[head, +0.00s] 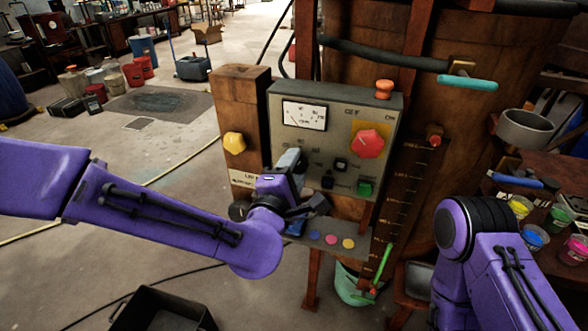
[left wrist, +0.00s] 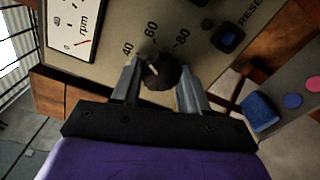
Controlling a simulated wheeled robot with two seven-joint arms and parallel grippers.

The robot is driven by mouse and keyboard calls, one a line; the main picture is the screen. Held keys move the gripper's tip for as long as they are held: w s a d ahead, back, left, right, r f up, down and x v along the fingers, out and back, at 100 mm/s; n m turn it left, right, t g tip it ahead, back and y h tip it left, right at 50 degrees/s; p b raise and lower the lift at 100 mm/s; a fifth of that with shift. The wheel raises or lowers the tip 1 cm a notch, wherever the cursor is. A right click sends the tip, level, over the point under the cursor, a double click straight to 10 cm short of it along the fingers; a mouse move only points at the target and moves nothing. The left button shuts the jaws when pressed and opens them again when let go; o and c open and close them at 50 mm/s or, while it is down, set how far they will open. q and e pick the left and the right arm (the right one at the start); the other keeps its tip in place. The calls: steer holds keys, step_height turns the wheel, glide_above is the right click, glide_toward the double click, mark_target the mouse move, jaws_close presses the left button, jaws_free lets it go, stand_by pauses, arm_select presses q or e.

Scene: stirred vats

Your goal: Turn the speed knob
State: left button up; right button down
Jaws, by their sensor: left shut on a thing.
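The speed knob (left wrist: 160,71) is a small black round knob with a light pointer mark, on a panel with 40, 60 and 80 printed around it in the left wrist view. My left gripper (left wrist: 159,80) has one finger on each side of the knob and is shut on it. In the head view my left gripper (head: 290,163) reaches the lower left of the grey control panel (head: 343,112) and hides the knob. The rpm meter (head: 304,114) is at the panel's upper left; it also shows in the left wrist view (left wrist: 75,28). My right gripper is out of view.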

arm_select(q)
steer(key=shift+m, duration=1.9)
steer(key=o, duration=1.1)
steer(key=shift+c, duration=0.2)
steer(key=shift+s+a, duration=0.1)
